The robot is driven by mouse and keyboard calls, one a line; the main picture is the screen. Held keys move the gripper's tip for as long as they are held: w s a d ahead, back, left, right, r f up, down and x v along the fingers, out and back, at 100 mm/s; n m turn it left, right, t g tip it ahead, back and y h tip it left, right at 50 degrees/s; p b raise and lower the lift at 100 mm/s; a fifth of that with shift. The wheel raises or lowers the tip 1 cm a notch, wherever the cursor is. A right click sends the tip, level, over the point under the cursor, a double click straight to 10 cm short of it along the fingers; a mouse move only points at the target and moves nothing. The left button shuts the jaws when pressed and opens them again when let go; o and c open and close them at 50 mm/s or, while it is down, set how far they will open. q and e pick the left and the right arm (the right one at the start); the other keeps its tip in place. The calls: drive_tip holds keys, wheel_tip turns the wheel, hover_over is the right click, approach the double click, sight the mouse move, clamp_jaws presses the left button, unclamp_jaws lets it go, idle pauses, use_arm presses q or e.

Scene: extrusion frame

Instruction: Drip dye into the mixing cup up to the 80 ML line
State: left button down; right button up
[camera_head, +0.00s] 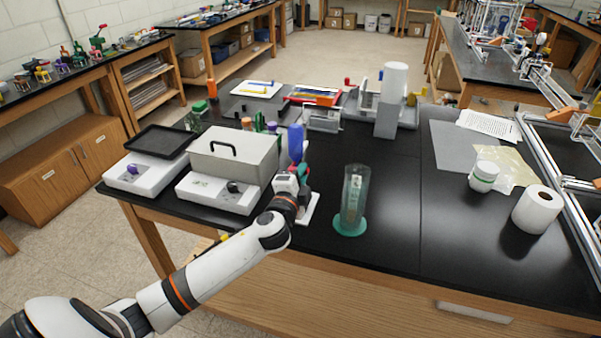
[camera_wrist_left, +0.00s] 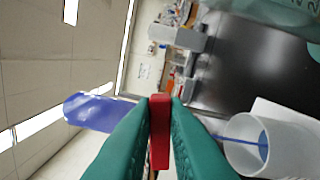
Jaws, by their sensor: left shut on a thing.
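My left gripper (camera_head: 301,172) is shut on the red middle part of a dropper, which shows in the left wrist view (camera_wrist_left: 160,130). The dropper's blue bulb (camera_head: 295,143) points up. In the left wrist view its thin blue stem reaches a pale cup (camera_wrist_left: 292,150) with blue in it; whether the tip is inside the cup or in front of it I cannot tell. A clear, marked cylinder with a green base (camera_head: 353,205) stands upright to the right of the gripper, apart from it. Its fill level is not readable. My right gripper is out of view.
A grey box with a black handle (camera_head: 233,158) and white devices stand left of the gripper. A white machine (camera_head: 391,100) stands behind. A paper roll (camera_head: 537,209) and white jar (camera_head: 484,176) are at the right.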

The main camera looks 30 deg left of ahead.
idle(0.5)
use_arm(q)
drive_tip(key=c, duration=1.4)
unclamp_jaws()
drive_tip(key=shift+c, duration=0.2)
drive_tip(key=b+v, duration=0.3)
drive_tip(key=v, duration=0.9)
drive_tip(key=shift+d, duration=0.1)
